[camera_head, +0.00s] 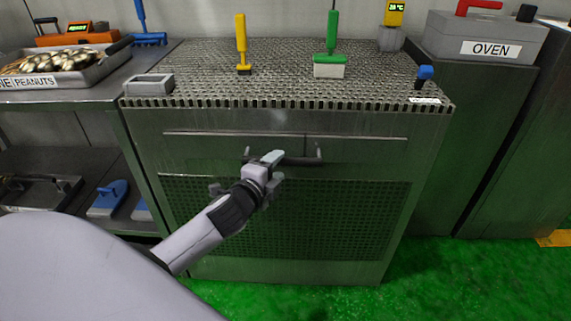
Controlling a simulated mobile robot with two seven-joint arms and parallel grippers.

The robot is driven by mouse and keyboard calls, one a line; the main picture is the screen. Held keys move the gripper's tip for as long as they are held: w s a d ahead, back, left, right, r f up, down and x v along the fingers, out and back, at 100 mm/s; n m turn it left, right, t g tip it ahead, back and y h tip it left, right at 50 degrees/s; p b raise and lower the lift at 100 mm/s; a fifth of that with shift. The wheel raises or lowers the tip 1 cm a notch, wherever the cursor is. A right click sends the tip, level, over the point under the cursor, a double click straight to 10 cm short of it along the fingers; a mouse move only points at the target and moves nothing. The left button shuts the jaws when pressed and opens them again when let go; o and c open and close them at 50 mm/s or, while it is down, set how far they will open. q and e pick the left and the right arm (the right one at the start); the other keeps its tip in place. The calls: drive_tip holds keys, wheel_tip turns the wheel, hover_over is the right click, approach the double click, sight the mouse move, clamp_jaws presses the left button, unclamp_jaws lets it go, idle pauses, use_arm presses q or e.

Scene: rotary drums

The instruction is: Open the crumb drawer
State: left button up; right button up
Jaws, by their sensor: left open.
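The crumb drawer (370,152) is a wide metal front panel high on the cabinet, under the perforated top. It looks flush with the cabinet face. A dark bar handle (303,160) sits across its middle. My left gripper (272,160) is at the left half of the handle, with its fingers overlapping the bar in the picture. The gripper is open. Whether a finger touches the bar cannot be told, as the hand hides part of it. My right gripper is not in view.
The perforated top (285,85) holds a yellow tool (241,42), a green brush (330,55), a blue-handled item (424,74) and a small metal tray (149,85). A shelf with a peanut tray (65,68) stands left. A cabinet with a box labelled OVEN (480,30) stands right. Green floor (440,285) in front is clear.

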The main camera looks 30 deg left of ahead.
sight(280, 164)
use_arm(q)
drive_tip(key=shift+b+x, duration=0.3)
drive_tip(key=shift+x, duration=1.65)
drive_tip(key=shift+f, duration=0.1)
clamp_jaws()
